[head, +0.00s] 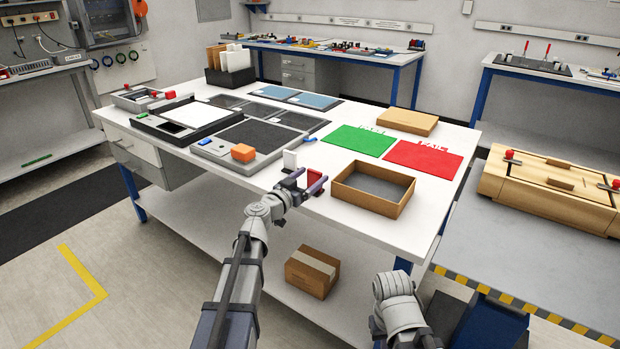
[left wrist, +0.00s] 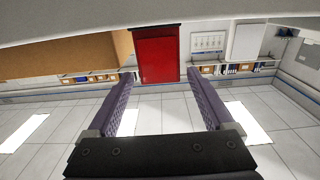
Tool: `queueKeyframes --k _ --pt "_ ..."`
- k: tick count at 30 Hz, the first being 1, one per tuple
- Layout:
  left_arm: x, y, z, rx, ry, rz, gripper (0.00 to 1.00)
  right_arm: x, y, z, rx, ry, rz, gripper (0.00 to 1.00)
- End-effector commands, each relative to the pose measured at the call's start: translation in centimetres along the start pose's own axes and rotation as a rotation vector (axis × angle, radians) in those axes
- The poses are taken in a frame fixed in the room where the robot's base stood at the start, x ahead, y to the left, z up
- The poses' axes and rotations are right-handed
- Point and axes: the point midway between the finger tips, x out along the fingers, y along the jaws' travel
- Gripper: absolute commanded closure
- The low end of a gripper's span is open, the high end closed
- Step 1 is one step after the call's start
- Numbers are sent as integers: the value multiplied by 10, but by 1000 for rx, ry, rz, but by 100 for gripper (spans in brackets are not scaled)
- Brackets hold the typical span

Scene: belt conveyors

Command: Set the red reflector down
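The red reflector (head: 315,177) is upright near the front edge of the white table (head: 345,225). In the left wrist view the red reflector (left wrist: 157,55) shows as a red rectangle beyond the fingertips, its upper edge in the picture meeting a pale surface. My left gripper (head: 305,188) is at the reflector, one finger to each side. In the left wrist view my left gripper (left wrist: 158,75) is open, with a gap between each purple finger and the reflector. Part of the reflector is hidden by a finger in the head view. My right gripper is not visible.
An open cardboard box (head: 372,205) stands just right of the reflector. A white piece (head: 290,160) stands just behind it. Green (head: 358,141) and red (head: 422,159) mats lie farther back. An orange block (head: 243,153) sits on a grey device to the left.

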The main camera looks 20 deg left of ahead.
Motion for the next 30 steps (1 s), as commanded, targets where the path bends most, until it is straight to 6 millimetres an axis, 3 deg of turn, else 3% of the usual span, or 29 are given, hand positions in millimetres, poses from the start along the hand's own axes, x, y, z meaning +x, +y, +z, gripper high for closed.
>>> queueKeyframes --k 11,24,30 --pt "-1 0 -6 0 0 0 9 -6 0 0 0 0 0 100" --pt "-88 1 -3 0 0 -3 9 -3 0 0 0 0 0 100" --pt "-112 0 -3 0 0 -2 9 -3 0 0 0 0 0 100"
